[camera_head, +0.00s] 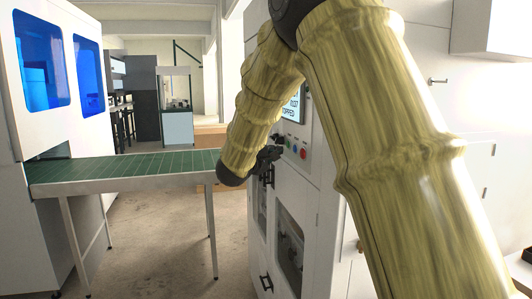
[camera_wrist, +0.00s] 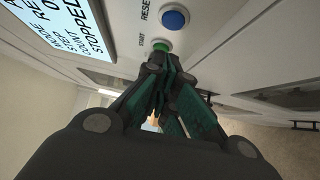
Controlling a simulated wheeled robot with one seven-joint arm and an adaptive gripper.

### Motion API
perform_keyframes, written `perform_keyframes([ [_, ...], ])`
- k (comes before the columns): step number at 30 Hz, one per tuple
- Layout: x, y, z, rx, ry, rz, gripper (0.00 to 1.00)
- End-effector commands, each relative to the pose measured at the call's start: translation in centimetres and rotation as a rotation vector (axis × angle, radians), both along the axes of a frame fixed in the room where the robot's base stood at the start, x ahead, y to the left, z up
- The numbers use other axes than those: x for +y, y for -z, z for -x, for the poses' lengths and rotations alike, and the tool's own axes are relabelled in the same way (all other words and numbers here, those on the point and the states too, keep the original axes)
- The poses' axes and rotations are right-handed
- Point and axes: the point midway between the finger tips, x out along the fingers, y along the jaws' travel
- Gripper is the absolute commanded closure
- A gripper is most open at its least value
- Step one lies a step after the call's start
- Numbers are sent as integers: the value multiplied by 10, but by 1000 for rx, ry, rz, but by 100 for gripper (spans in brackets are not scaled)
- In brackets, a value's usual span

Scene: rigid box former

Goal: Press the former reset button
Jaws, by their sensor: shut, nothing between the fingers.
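The blue button (camera_wrist: 174,18), with lettering beside it that begins "RESE", is on the white machine panel at the top of the wrist view. A green button (camera_wrist: 160,46) labelled START sits just below it in that picture. My gripper (camera_wrist: 158,60) is shut and empty, its dark fingertips close in front of the green button and partly overlapping it in view. Whether they touch it I cannot tell. The blue button is uncovered, a short way beyond the fingertips. In the head view my gripper (camera_head: 276,152) is at the panel, beside the small row of buttons.
A screen (camera_wrist: 62,22) showing "STOPPED" is beside the buttons. A red button (camera_head: 303,154) is on the same panel. Dark door handles (camera_head: 267,283) stick out below. A green conveyor (camera_head: 125,167) stands at left, with bare floor between it and the machine.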

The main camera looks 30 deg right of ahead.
Motion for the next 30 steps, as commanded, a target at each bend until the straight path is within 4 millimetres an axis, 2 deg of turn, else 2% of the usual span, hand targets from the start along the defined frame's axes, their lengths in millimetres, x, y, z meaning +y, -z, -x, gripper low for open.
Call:
perform_keyframes([
  [4,-19,-1,6,-1,1,-3,100],
  [12,-33,0,10,0,0,-1,100],
  [24,-33,-1,10,-1,-2,-1,100],
  [30,-20,-4,0,1,-23,3,100],
])
